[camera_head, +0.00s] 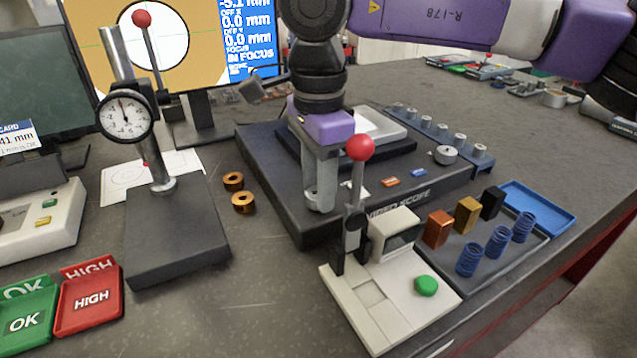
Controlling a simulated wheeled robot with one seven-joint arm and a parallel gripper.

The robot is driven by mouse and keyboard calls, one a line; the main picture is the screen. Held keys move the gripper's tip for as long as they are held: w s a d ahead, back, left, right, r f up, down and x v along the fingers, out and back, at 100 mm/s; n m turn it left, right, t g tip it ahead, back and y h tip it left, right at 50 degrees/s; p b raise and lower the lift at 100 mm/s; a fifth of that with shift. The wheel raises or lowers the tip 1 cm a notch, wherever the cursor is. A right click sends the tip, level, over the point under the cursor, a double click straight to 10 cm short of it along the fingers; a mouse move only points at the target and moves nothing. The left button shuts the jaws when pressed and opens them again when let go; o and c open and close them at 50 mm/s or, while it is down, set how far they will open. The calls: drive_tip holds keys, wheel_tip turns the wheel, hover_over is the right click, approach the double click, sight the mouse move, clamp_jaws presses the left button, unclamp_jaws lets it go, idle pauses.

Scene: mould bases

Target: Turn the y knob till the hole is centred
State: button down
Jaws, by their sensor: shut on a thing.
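The video scope (408,204) is a dark stage base in the middle of the bench. My gripper (319,200) points down at its front left part and is shut on a grey knob there, mostly hidden by the fingers; I cannot read its label. A second, silver knob (446,154) stands free at the right of the scope. The monitor (84,22) behind shows the hole as a white disc on orange, crossed by thin green lines and cut off at the top. Its blue panel reads OFF X 0.0 mm, OFF Y 0.0 mm and IN FOCUS.
A dial gauge stand (178,235) with a red-ball lever stands left. A pale fixture (375,300) with another red-ball lever (360,148) stands just right of and in front of my gripper. Copper rings (243,202) lie to the left. A tray of blocks and blue springs (498,241) lies right.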

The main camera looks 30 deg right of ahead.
drive_tip(key=c, duration=0.9)
unclamp_jaws()
drive_tip(key=shift+c, duration=0.2)
drive_tip(key=shift+r, duration=0.15)
wheel_tip(320, 180, up, 8)
drive_tip(key=shift+f+p, duration=0.2)
drive_tip(key=shift+p, duration=0.1)
